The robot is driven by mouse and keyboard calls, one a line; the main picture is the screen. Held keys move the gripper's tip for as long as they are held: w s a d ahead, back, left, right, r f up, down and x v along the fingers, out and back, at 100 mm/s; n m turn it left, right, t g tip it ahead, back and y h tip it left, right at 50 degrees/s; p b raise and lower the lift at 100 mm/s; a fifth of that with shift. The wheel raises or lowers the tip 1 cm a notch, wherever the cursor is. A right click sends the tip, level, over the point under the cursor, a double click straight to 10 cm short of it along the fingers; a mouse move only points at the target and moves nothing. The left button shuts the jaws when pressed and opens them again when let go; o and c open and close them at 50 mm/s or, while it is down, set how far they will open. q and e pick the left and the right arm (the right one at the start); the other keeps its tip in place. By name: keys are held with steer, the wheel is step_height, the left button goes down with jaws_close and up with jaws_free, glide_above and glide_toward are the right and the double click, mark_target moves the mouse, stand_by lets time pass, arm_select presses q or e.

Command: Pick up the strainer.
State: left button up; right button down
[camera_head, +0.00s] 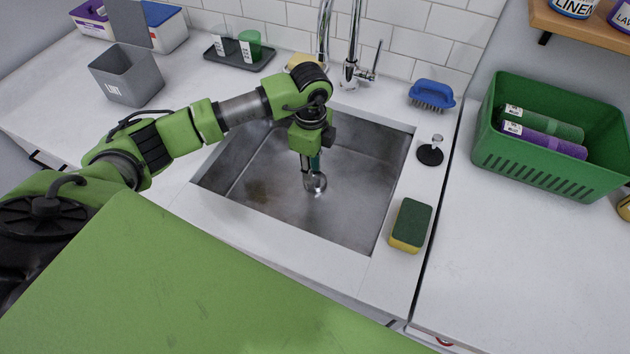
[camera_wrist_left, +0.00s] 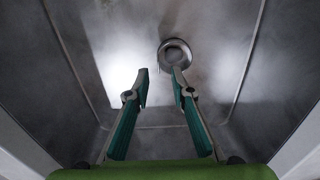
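The strainer (camera_wrist_left: 175,53) is a small round metal piece with a dark centre, set in the bottom of the steel sink. In the head view, the strainer (camera_head: 318,187) shows just below my left gripper (camera_head: 312,172), partly hidden by it. The gripper points down into the sink (camera_head: 360,185). In the wrist view, the teal fingers of my left gripper (camera_wrist_left: 160,92) are apart with nothing between them. The strainer lies just beyond the tips, nearer the right finger. I cannot tell the height gap exactly. My right gripper is not in view.
The tall faucet (camera_head: 352,70) stands behind the sink. A black stopper (camera_head: 430,155) and a green-yellow sponge (camera_head: 410,226) lie on the sink's right rim, with a blue brush (camera_head: 432,94) farther back. A green basket (camera_head: 550,165) stands on the right counter.

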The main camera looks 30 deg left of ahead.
mark_target(323, 178)
arm_select(q)
steer(key=shift+s+f, duration=0.1)
steer(key=shift+f, duration=0.3)
step_height(323, 178, down, 4)
steer(key=shift+s+r+p, duration=0.1)
steer(key=shift+r+p, duration=0.1)
steer(key=shift+p, duration=0.55)
steer(key=shift+f, duration=0.4)
jaws_close()
